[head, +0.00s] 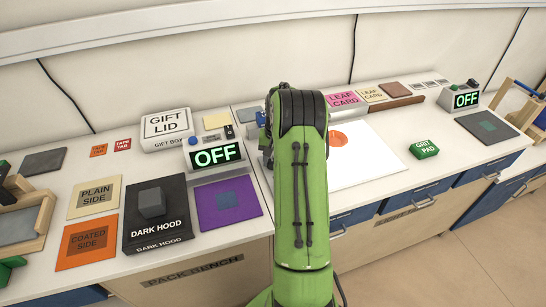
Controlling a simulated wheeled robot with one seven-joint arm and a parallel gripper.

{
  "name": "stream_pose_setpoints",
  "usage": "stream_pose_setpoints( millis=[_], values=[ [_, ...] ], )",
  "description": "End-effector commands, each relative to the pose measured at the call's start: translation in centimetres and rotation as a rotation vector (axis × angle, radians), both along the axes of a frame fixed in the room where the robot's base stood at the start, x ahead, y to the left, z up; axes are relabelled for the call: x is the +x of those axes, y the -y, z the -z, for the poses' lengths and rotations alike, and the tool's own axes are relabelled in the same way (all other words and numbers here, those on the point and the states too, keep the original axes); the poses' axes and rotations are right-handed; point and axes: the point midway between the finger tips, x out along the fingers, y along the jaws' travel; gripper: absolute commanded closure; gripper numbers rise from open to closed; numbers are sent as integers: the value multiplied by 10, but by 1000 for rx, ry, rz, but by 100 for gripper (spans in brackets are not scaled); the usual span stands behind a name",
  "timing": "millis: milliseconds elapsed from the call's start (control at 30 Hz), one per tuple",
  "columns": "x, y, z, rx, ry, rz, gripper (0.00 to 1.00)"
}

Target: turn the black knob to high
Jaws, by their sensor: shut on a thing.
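A control box with a green OFF display (217,155) stands left of my arm, with a blue button (193,141) and a small dark part (229,131) at its top. A second box with an OFF display (466,100) stands at the back right. It has a green button (455,87) and a small dark knob (472,83) on top. I cannot tell which way either dark part points. My green arm stands in the middle and hides the bench behind it. My gripper's fingers are hidden behind the arm.
A black dark hood block (157,238), a purple mat (229,204) and a gift lid box (167,126) lie around the left box. A green grit pad (424,149) lies right of my arm. The white bench around that pad is mostly clear.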

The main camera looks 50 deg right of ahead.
Motion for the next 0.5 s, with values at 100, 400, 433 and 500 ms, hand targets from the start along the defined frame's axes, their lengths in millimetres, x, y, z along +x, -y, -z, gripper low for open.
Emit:
stream_pose_setpoints(
  millis=[100, 400, 433, 500],
  values=[
    [1, 0, 0, -1, 2, 0, 93],
    [1, 0, 0, -2, 3, 2, 37],
    [1, 0, 0, -2, 3, 2, 37],
    [1, 0, 0, -2, 3, 2, 37]
  ],
)
